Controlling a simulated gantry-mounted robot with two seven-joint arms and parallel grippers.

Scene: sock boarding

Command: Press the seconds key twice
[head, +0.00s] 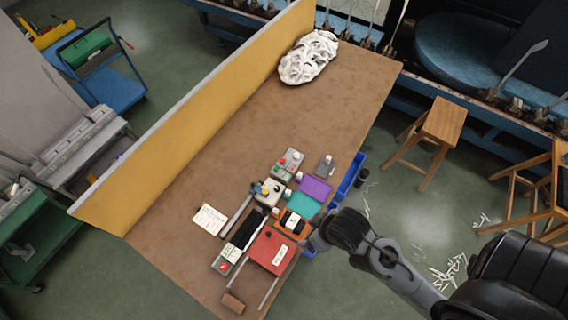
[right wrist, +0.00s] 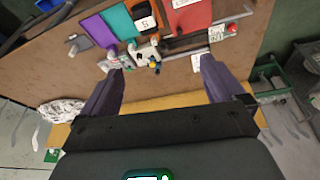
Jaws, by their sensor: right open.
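A grey box with red and green buttons (head: 289,161) stands on the brown table. A pale box with a dark knob and a yellow part (head: 269,191) stands just below it; it also shows in the right wrist view (right wrist: 147,50). A small grey box with a label and a red spot (head: 225,262) sits at the lower left of the group. I cannot read which key is the seconds key. My right gripper (right wrist: 160,72) is open, with nothing between its fingers, above the table. In the head view its end is near the orange tray. My left gripper is not in view.
Purple (head: 316,188), teal (head: 306,204) and red (head: 272,252) pieces and an orange tray (head: 282,226) crowd the table's right side. A white card (head: 209,219) lies left. A yellow partition (head: 190,125) borders the table. A white heap (head: 308,57) lies at the far end.

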